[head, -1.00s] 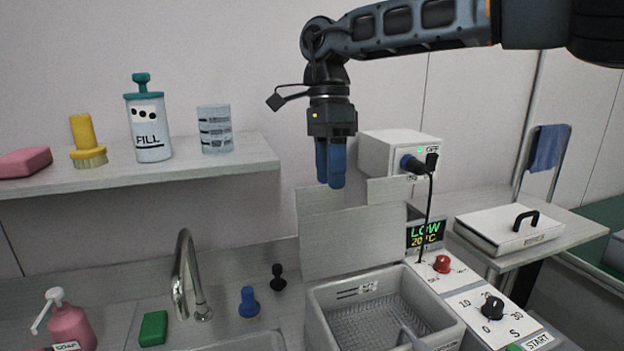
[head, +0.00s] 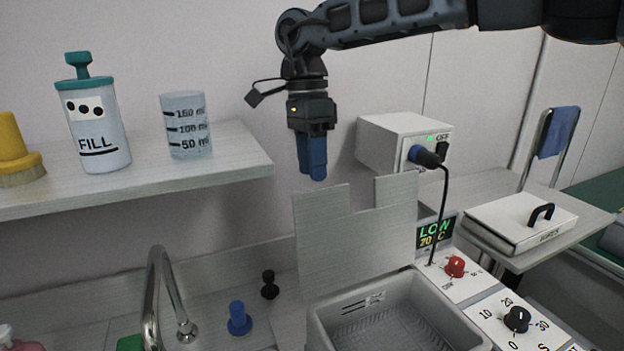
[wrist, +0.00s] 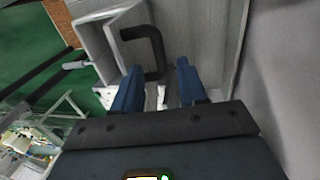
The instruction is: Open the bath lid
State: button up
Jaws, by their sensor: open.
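A shelf (head: 235,155) with a FILL bottle (head: 95,130) and beaker (head: 186,125) is left. A tap (head: 160,285) and control panel (head: 490,305) flank the bath.

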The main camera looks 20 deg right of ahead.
jog(key=shift+s+f+p, duration=0.2)
jog(key=shift+f, duration=0.85)
jog(key=shift+s+f+p, duration=0.15)
jog(key=shift+s+f, duration=0.05)
jog(key=shift+f, duration=0.8)
grip_shut()
